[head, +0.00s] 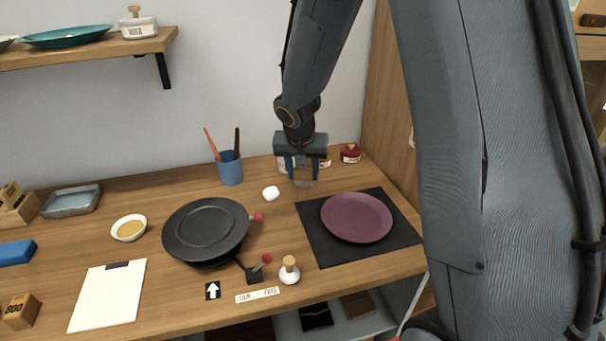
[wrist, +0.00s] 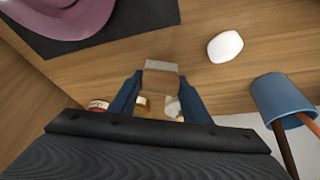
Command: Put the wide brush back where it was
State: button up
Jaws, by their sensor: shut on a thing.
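My gripper (head: 301,172) is at the back of the workbench, left of the purple plate and right of the blue cup. Its blue fingers are shut on the wide brush (head: 303,182), whose pale grey end shows below the fingertips. In the wrist view my gripper (wrist: 160,85) has the brush (wrist: 161,66) between its fingertips, with the grey end pointing away from me. I cannot tell whether the brush touches the bench. The blue cup (head: 230,168) holds an orange-handled and a dark-handled tool, and shows in the wrist view (wrist: 283,98) at right.
Small jars stand behind the gripper, including a red one (head: 350,153). A white lump (head: 271,193) lies left of it. A purple plate (head: 357,217) rests on a black mat (head: 318,249). A wooden side panel bounds the right.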

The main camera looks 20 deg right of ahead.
jog(key=shift+f, duration=0.35)
jog(key=shift+f, duration=0.2)
jog(key=o, duration=0.9)
jog(key=shift+o, duration=0.2)
jog(key=shift+r, duration=0.1)
